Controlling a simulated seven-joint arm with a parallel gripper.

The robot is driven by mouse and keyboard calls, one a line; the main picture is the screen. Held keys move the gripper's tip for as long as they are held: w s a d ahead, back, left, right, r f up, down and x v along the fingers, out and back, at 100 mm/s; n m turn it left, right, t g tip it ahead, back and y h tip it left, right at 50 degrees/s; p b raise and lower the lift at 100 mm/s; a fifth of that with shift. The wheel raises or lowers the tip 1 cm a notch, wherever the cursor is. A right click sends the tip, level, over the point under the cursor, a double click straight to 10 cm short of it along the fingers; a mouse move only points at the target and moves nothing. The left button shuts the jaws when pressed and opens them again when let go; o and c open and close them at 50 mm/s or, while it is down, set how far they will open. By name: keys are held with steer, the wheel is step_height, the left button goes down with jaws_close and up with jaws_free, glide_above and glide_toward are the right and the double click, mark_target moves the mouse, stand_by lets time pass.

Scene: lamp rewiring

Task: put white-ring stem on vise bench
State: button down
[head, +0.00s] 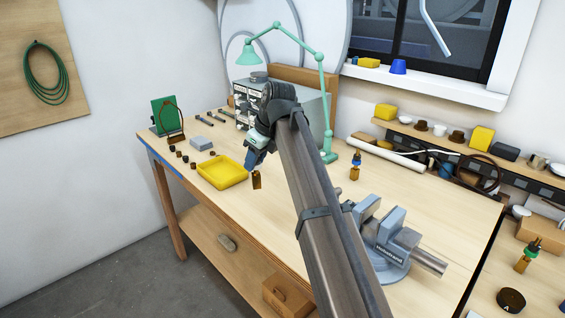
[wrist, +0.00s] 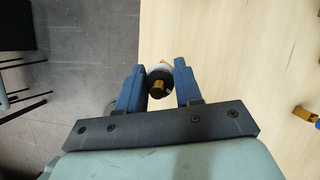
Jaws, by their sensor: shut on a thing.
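My gripper (head: 256,162) is shut on a small brass-and-dark stem (head: 257,180), which hangs below the fingers over the front part of the wooden bench, just right of the yellow tray. In the wrist view the stem (wrist: 158,82) sits between the two blue fingers, with a pale ring at its top and a brass end. The vise bench (head: 320,205) is the large wooden table. The grey-blue vise (head: 385,240) stands at its right end, partly hidden by my arm.
A blue-ringed stem (head: 355,165) stands on the bench behind the vise. A green-ringed stem (head: 528,255) stands on the right-hand surface. The yellow tray (head: 222,172), green lamp (head: 325,110) and drawer cabinet (head: 310,110) occupy the left and back.

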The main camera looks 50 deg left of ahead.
steer(key=shift+n+g, duration=0.3)
steer(key=shift+n, duration=0.6)
steer(key=shift+s+d+f, duration=0.25)
steer(key=shift+f, duration=1.45)
steer(key=shift+s+d+f, duration=0.2)
steer(key=shift+d+f, duration=0.05)
steer(key=shift+f, duration=1.45)
steer(key=shift+s+d+f, duration=0.25)
steer(key=shift+f, duration=1.45)
steer(key=shift+f, duration=0.1)
steer(key=c, duration=0.8)
jaws_free()
steer(key=shift+o, duration=0.2)
steer(key=v, duration=1.2)
steer(key=shift+r, duration=0.2)
steer(key=shift+a, duration=0.1)
